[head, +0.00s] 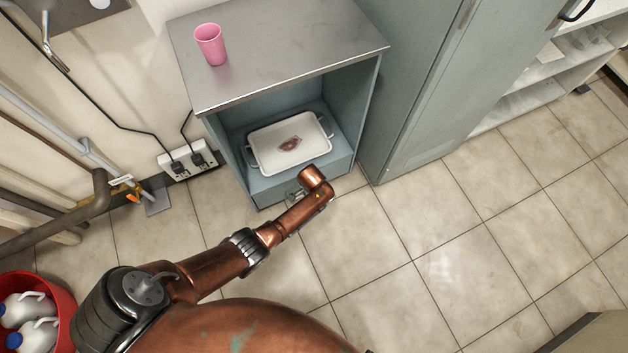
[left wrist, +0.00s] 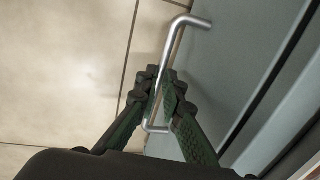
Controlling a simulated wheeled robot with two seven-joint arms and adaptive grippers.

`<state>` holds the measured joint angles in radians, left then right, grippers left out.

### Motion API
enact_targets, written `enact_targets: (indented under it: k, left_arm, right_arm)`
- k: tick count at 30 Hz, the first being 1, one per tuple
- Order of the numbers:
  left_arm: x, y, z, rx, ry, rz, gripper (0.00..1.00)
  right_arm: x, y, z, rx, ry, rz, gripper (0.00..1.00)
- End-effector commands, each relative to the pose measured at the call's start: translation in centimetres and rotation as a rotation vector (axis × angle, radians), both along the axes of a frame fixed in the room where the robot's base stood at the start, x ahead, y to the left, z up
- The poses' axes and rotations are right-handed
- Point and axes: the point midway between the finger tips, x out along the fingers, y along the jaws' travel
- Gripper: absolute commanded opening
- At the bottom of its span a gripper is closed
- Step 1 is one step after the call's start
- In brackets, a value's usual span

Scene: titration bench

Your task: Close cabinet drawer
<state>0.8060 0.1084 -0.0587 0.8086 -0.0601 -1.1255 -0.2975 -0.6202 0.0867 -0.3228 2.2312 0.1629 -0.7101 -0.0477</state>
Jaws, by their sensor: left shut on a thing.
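The blue-grey cabinet (head: 361,99) has an open compartment, with a drawer front (head: 270,190) low down; the front also shows in the left wrist view (left wrist: 225,55). I cannot tell how far the drawer stands out. The drawer's handle (left wrist: 173,45) is a bent silver bar. My left gripper (left wrist: 163,88) has its dark green fingers on both sides of the bar and is shut on it. In the head view my arm reaches from the lower left to the drawer front, and the wrist partly hides the handle. My right gripper is not in view.
A white tray (head: 262,143) with a small brown item sits inside the cabinet. A pink cup (head: 210,45) stands on top. A tall grey cabinet (head: 405,90) is close on the right. Wall sockets and pipes are left, a red bucket (head: 65,300) lower left. The tiled floor on the right is clear.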

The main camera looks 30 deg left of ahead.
Motion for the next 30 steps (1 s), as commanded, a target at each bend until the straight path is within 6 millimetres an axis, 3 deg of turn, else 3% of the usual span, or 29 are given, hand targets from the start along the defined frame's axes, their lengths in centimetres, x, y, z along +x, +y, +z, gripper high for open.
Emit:
enact_targets:
  k: [4,5,13,23,30]
  left_arm:
    - [0.5,0.5,0.1,0.006,-0.013,-0.001,0.00]
    - [0.5,0.5,0.2,0.006,-0.013,-0.001,0.08]
    - [0.4,0.4,0.1,0.006,-0.011,-0.001,0.26]
    - [0.4,0.1,0.3,0.004,-0.008,-0.003,0.26]
    - [0.2,-0.3,2.7,0.002,-0.012,-0.003,0.26]
  right_arm:
    - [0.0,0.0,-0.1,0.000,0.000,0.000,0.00]
    - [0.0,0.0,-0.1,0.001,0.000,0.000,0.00]
    - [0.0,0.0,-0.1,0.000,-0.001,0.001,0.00]
    - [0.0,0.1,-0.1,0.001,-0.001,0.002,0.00]
    - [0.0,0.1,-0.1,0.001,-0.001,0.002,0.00]
